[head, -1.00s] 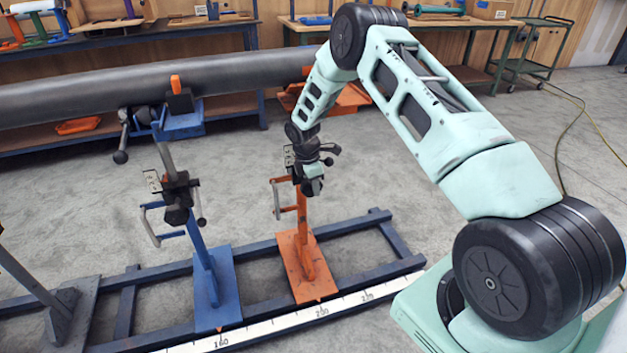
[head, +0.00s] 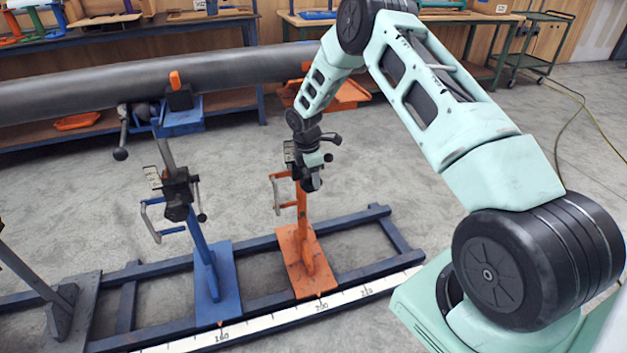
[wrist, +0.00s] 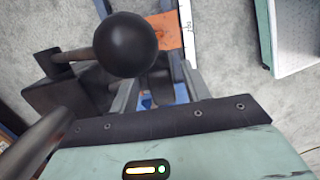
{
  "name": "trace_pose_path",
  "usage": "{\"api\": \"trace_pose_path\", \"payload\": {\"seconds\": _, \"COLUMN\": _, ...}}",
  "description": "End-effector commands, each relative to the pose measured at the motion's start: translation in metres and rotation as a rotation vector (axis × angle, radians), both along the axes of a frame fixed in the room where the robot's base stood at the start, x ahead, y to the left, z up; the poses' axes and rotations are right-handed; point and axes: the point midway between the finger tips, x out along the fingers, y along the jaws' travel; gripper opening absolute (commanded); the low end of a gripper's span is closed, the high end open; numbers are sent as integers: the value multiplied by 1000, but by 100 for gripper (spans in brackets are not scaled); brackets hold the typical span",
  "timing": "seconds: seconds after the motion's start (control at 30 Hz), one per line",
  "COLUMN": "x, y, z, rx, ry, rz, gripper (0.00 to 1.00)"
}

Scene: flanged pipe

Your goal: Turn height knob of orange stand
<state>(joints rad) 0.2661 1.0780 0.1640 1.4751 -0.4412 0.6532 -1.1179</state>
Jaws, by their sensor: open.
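The orange stand (head: 304,262) stands upright on the blue rail frame, its crank handle (head: 277,193) sticking out to the left. My gripper (head: 311,182) is at the top of this stand, in front of its dark clamp head. In the wrist view a black ball knob (wrist: 125,43) on a short rod is large and close, in front of my grey fingers. My gripper (wrist: 158,92) is open there, with a dark part showing between the fingers. The ball hides part of the gap, and I cannot tell whether the fingers touch anything. The orange base plate (wrist: 168,30) shows below.
A blue stand (head: 213,275) with its own crank stands to the left on the rail frame (head: 265,243). A white measuring scale (head: 285,317) runs along the front. A long grey pipe (head: 60,97) lies behind. The floor between rails and pipe is open.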

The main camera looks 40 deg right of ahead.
Motion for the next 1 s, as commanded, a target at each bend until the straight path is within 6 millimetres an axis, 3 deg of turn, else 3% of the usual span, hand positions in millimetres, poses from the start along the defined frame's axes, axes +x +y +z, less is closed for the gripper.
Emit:
{"api": "trace_pose_path", "payload": {"seconds": 0.1, "x": 1, "y": 2, "z": 23, "rx": 0, "ry": -3, "rz": -1, "gripper": 47}}
{"api": "trace_pose_path", "payload": {"seconds": 0.3, "x": 2, "y": 6, "z": 47, "rx": 2, "ry": -2, "rz": 0, "gripper": 47}}
{"api": "trace_pose_path", "payload": {"seconds": 0.67, "x": 2, "y": 6, "z": 53, "rx": 1, "ry": 1, "rz": 0, "gripper": 47}}
{"api": "trace_pose_path", "payload": {"seconds": 0.77, "x": 1, "y": 10, "z": 56, "rx": 3, "ry": -2, "rz": -2, "gripper": 75}}
{"api": "trace_pose_path", "payload": {"seconds": 0.8, "x": 1, "y": 16, "z": 60, "rx": 6, "ry": -5, "rz": -6, "gripper": 84}}
{"api": "trace_pose_path", "payload": {"seconds": 0.87, "x": -1, "y": 31, "z": 70, "rx": 13, "ry": -11, "rz": -17, "gripper": 84}}
{"api": "trace_pose_path", "payload": {"seconds": 0.97, "x": -13, "y": 77, "z": 100, "rx": 40, "ry": -29, "rz": -56, "gripper": 84}}
{"api": "trace_pose_path", "payload": {"seconds": 1.0, "x": -23, "y": 101, "z": 116, "rx": 53, "ry": -35, "rz": -78, "gripper": 84}}
